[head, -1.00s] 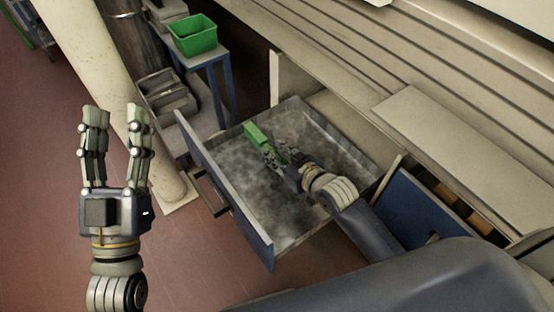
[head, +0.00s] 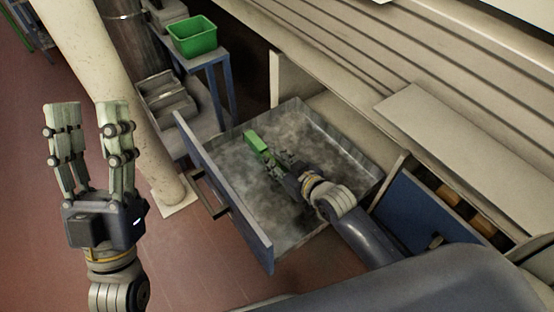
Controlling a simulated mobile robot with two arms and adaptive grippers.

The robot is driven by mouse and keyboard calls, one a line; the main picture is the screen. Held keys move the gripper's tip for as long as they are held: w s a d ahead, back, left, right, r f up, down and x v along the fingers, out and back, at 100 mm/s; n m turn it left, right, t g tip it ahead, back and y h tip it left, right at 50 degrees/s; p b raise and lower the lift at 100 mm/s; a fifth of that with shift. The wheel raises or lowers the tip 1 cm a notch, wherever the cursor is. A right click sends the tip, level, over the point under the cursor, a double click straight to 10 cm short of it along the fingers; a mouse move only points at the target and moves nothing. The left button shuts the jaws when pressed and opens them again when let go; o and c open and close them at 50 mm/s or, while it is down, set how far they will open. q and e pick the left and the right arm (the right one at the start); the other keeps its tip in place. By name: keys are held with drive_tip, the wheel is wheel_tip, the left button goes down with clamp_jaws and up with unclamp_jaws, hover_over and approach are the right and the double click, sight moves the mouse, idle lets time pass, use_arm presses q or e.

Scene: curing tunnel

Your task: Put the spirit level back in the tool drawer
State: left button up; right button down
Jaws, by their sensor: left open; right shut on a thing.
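The green spirit level (head: 255,142) is inside the open tool drawer (head: 212,166), in its back left part. My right gripper (head: 273,162) is shut on its near end. The gripper hides part of the level, and I cannot tell whether the level touches the drawer floor. The drawer is blue-fronted with a grey, mottled floor and looks otherwise empty. My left gripper (head: 92,150) is open and empty, raised at the left over the floor, well apart from the drawer.
A green bin (head: 193,36) stands on a blue-legged stand behind the drawer. A pale column (head: 100,70) rises left of the drawer. A second blue-fronted compartment (head: 412,208) is at the right. The reddish floor in front is clear.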

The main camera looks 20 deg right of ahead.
drive_tip(key=shift+f, duration=0.1)
drive_tip(key=c, duration=1.3)
unclamp_jaws()
